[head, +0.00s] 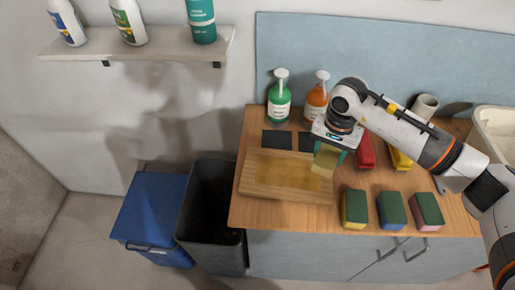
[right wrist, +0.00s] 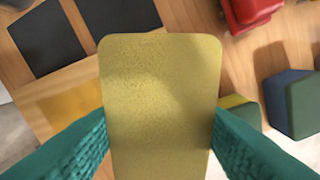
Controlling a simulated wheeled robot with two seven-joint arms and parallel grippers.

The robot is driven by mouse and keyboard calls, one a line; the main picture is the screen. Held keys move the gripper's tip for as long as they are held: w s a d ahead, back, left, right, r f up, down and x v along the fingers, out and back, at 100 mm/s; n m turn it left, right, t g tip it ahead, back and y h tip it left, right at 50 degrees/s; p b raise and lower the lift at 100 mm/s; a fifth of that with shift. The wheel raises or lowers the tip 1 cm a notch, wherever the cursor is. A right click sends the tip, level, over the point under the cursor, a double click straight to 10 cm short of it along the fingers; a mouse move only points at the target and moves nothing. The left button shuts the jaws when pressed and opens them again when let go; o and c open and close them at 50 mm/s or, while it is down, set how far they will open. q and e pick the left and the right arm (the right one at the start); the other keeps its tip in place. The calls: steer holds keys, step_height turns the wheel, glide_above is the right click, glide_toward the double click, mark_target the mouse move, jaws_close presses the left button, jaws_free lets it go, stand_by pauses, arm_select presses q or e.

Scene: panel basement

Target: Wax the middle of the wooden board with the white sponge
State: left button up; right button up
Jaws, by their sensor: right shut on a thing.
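The wooden board (head: 255,188) lies flat on the left part of the cabinet top, with a glossy yellowish patch (head: 290,170) over its middle. My right gripper (head: 328,150) has teal fingers and is shut on a sponge (head: 324,162). The sponge looks pale yellow rather than plain white and fills the middle of the right wrist view (right wrist: 160,100). It is at the board's right end; whether it touches the board cannot be told. Part of the board (right wrist: 75,105) shows behind the sponge in the right wrist view. My left gripper is in neither view.
Green-topped sponges with yellow (head: 354,208), blue (head: 391,210) and pink (head: 427,210) sides stand along the front edge. Dark squares (head: 276,140) lie behind the board. Green (head: 279,102) and orange (head: 315,103) bottles stand at the back. A red item (head: 365,153) is right of the gripper.

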steer(key=shift+r, duration=1.05)
steer(key=shift+s, duration=0.1)
